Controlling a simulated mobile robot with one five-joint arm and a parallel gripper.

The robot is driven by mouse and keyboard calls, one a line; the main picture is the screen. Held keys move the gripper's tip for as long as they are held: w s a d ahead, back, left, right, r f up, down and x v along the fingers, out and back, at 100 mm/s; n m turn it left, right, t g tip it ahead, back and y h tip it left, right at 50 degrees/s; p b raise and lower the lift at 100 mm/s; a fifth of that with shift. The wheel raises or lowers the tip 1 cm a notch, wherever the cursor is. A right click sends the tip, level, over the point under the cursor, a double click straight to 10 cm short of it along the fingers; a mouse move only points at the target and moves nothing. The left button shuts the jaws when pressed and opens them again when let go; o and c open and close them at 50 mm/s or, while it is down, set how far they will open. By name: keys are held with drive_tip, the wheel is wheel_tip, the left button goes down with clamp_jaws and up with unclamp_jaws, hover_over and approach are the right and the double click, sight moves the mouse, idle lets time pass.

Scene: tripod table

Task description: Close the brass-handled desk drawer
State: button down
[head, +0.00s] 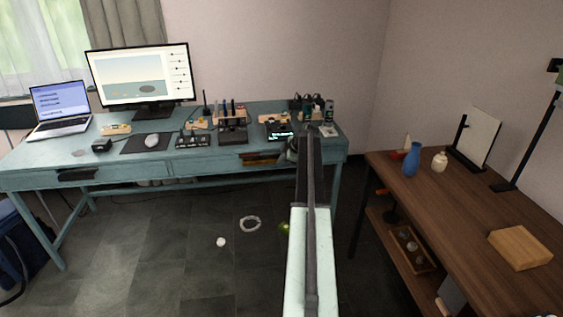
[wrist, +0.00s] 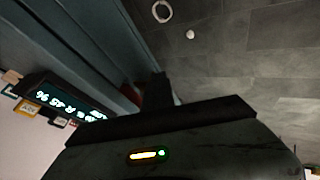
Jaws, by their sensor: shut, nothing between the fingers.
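The blue-green desk (head: 225,165) stands against the back wall. A drawer front (head: 210,167) is in its right half, with a brass-and-dark handle area (head: 260,158) near my arm. I cannot tell how far this drawer stands out. My arm reaches forward to the desk's right part, and my gripper (head: 291,150) is at the desk's front edge, just right of the handle area. The arm hides part of the desk there. In the wrist view my gripper (wrist: 157,92) is shut and empty, beside the blue-green desk edge. A small red patch shows beside the fingers.
A monitor, laptop, mouse and small devices stand on the desk top. A device with a lit display (wrist: 70,100) is near my gripper. A wooden table (head: 450,220) with a blue vase (head: 411,160) stands at right. A white ring (head: 250,223) and ball (head: 221,242) lie on the open floor.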

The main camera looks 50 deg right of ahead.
drive_tip(key=s+a+r+p, duration=0.2)
drive_tip(key=s+r+p, duration=0.6)
drive_tip(key=s, duration=0.1)
drive_tip(key=shift+a, duration=0.3)
